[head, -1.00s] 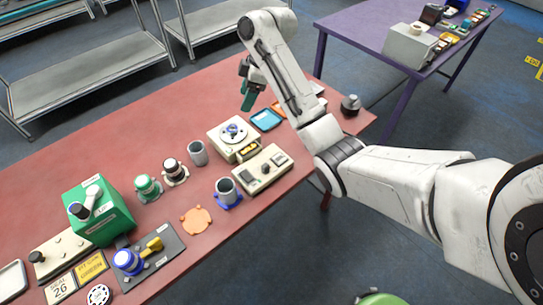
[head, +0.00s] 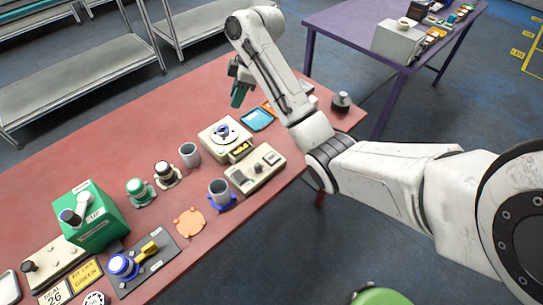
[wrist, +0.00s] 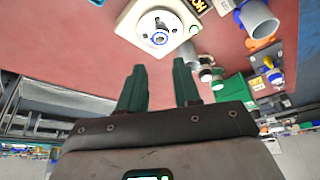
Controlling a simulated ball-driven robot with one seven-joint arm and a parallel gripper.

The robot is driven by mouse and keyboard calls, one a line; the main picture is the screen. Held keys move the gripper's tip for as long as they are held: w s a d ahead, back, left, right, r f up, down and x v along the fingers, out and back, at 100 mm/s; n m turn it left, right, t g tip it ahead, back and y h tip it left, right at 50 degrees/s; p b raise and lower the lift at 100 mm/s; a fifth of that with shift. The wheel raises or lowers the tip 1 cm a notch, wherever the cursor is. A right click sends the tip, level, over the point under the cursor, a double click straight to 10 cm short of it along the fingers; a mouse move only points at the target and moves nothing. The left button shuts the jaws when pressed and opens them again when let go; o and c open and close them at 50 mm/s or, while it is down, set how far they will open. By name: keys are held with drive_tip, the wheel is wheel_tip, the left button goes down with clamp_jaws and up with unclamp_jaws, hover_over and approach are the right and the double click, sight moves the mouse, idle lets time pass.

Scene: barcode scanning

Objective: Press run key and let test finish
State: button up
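A beige control box (head: 256,168) with a dark display and buttons lies near the front edge of the red table. Its key labels are too small to read, so I cannot tell which is the run key. A cream tester (head: 226,133) with a round plate and blue centre stands just behind it. In the wrist view the tester (wrist: 135,18) is at the top, tilted. My gripper (head: 238,92) hangs above the table's far side, beyond the tester. In the wrist view my gripper (wrist: 159,66) has its two green fingers apart, with nothing between them.
Grey cups (head: 189,154) and (head: 219,191), a blue tray (head: 257,119), a green box (head: 95,216) and an orange plate (head: 190,222) share the red table (head: 110,130). A purple table (head: 345,30) stands behind right. Metal shelves (head: 80,75) stand at left.

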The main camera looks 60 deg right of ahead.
clamp_jaws()
idle(1.2)
